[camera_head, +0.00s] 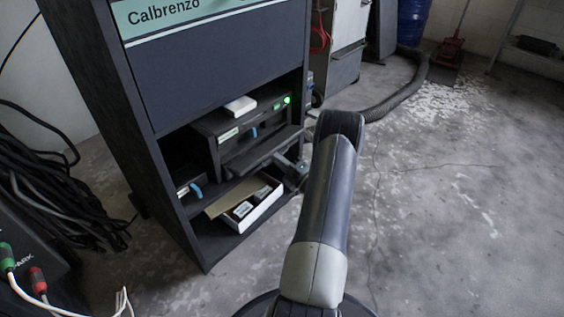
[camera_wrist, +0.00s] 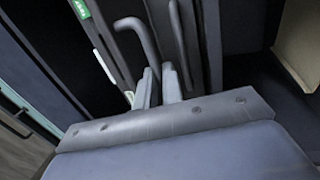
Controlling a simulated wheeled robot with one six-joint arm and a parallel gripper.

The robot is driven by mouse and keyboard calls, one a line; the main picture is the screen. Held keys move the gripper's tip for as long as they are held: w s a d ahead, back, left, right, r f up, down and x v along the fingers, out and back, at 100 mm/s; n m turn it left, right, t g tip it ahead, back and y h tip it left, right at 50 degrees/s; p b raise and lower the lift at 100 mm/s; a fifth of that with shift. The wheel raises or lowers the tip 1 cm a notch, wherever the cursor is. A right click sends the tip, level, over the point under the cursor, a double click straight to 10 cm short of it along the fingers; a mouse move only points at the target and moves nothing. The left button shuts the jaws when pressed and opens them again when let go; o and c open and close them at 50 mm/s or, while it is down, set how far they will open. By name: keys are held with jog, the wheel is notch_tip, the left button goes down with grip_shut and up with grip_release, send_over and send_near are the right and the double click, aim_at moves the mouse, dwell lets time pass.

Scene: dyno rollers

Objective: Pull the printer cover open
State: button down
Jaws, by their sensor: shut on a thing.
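The dark printer (camera_head: 207,128) stands on the cabinet's middle shelf, with a pale label and a green light on its front. A dark flap, apparently its cover (camera_head: 254,157), juts out low at the front; its exact angle is hard to tell. My gripper (camera_head: 284,163) is at the flap's right end, partly hidden behind my arm. In the wrist view my gripper (camera_wrist: 159,82) has its two fingers close together on a grey bent handle (camera_wrist: 138,29). The dark printer front lies just beyond it.
The dark cabinet (camera_head: 215,62) frames the shelf closely. An open white box (camera_head: 268,204) with small items sits on the shelf below. A small white block (camera_head: 240,105) lies on top of the printer. Cables (camera_head: 50,185) hang at the left. The floor at right is mostly clear.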

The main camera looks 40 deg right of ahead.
jog(key=shift+w+f+t+b, duration=0.45)
jog(key=shift+f+t+b, duration=0.3)
jog(key=shift+b, duration=0.2)
jog(key=shift+y, duration=0.3)
jog(key=shift+r, duration=0.1)
jog(key=c, duration=1.5)
grip_release()
jog(key=shift+a, duration=0.1)
jog(key=shift+c, duration=0.2)
jog(key=shift+s+f, duration=0.1)
jog(key=shift+f, duration=0.1)
jog(key=a+p+v, duration=0.1)
jog(key=p+v, duration=0.1)
jog(key=v, duration=0.8)
jog(key=shift+s+d, duration=0.25)
jog(key=shift+d, duration=0.25)
jog(key=shift+f, duration=0.15)
